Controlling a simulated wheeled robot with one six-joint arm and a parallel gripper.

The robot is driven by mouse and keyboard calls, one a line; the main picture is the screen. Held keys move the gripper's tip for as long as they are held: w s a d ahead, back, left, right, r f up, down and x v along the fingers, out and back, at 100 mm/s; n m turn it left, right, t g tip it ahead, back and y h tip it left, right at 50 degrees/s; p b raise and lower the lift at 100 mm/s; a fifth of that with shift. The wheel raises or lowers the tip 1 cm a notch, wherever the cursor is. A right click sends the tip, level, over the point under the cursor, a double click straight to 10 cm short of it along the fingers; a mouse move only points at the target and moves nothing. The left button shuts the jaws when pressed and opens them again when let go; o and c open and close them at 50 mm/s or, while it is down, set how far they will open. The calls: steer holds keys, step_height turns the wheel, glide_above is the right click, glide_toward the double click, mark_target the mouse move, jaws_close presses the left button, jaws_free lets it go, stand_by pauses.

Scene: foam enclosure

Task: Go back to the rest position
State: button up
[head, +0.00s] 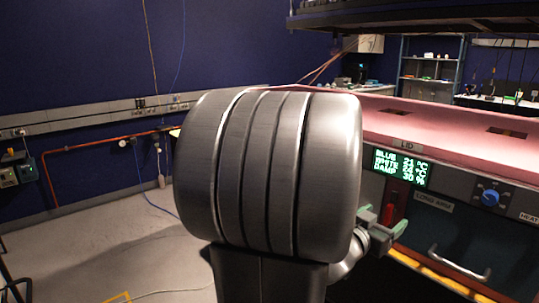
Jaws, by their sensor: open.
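My gripper (383,222) shows in part in the head view, just right of my large grey arm link, which hides much of the arm behind it. Its two pale grey-green fingers look apart, with nothing seen between them. It is in front of the bench's side panel, near a red part (391,203) on that panel. I cannot tell whether it touches the panel.
The pink-topped bench (430,125) runs along the right, with a lit display (401,167), a blue knob (490,197) and a metal handle (460,262). Grey floor (90,255) lies open at left. A red pipe (95,143) follows the blue wall.

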steer(key=v, duration=0.7)
steer(key=shift+y+p, duration=0.3)
steer(key=shift+p, duration=0.05)
